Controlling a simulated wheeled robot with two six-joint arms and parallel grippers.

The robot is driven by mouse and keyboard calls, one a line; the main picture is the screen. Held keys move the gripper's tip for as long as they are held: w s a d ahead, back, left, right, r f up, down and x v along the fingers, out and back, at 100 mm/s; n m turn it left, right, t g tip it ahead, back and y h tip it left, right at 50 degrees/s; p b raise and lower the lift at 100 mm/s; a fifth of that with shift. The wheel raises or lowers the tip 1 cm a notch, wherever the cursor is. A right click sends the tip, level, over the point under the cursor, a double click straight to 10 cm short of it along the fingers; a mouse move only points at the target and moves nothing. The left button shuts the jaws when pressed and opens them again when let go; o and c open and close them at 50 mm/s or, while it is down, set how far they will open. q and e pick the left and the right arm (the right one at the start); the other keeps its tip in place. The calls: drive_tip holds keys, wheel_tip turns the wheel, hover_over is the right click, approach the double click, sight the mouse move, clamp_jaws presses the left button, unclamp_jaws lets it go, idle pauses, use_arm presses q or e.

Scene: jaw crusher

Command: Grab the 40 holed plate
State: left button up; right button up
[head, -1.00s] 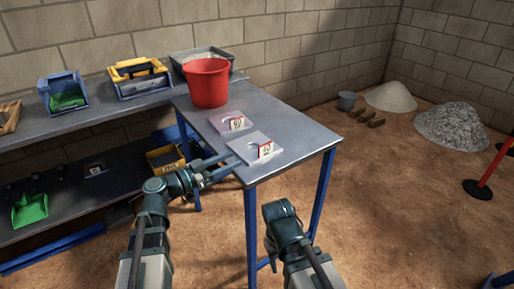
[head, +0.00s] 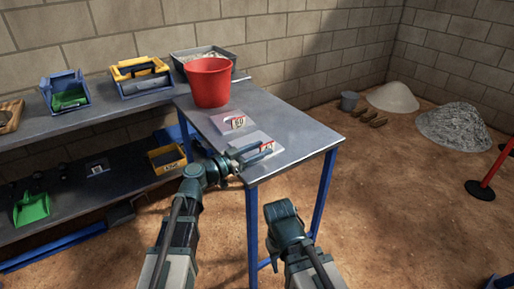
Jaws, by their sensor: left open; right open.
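The 40 holed plate (head: 244,138) is a thin light grey plate with a red-and-white number tag, lying flat near the front of the metal table. My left gripper (head: 266,149) is open, its two fingers reaching in from the left over the plate and beside its tag. The fingers cover part of the plate and tag, and I cannot tell whether they touch them. My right gripper (head: 282,212) is low in front of the table, away from the plate. It is open, but its fingers are hard to make out.
A similar plate with a tag (head: 224,120) lies just behind. A red bucket (head: 208,82) and a grey tray of stones (head: 190,55) stand farther back. The table's right side (head: 297,133) is clear. A lower shelf (head: 130,172) holds a yellow bin (head: 167,159).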

use_arm(q)
drive_tip(key=x, duration=0.3)
clamp_jaws()
idle(1.4)
